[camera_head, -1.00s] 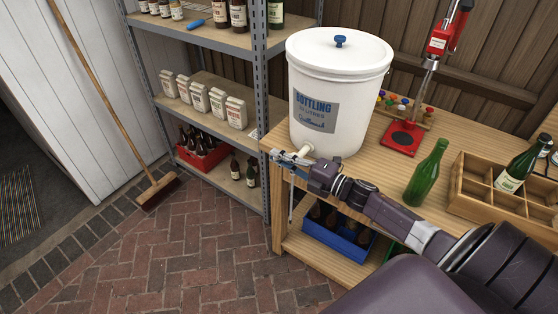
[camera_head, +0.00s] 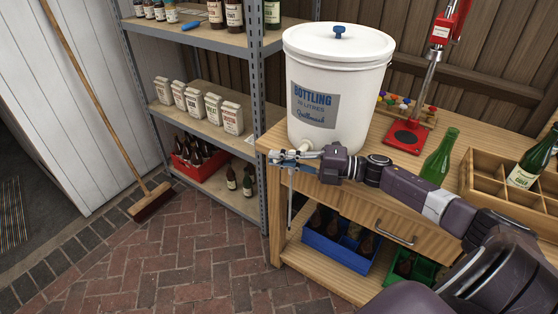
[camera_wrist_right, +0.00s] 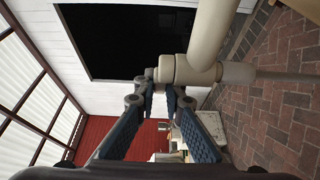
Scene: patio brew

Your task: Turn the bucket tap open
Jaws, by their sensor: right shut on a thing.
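The white lidded bottling bucket (camera_head: 365,95) stands on the left end of the wooden bench (camera_head: 385,140). Its cream tap (camera_head: 306,146) sticks out low on the front, and a thin tube (camera_head: 290,205) hangs below it. My right gripper (camera_head: 283,158) is at the tap, partly covering it. In the right wrist view the tap's cream body (camera_wrist_right: 205,45) is large, just past the fingertips (camera_wrist_right: 160,95), which are closed in on its near end. The gripped part, likely the handle, is mostly hidden. My left gripper is not in view.
A green bottle (camera_head: 439,158), a red capper (camera_head: 408,134) and a wooden crate (camera_head: 483,185) stand right on the bench, near my right arm. A blue crate (camera_head: 325,247) sits underneath. A metal shelf (camera_head: 210,125) stands left.

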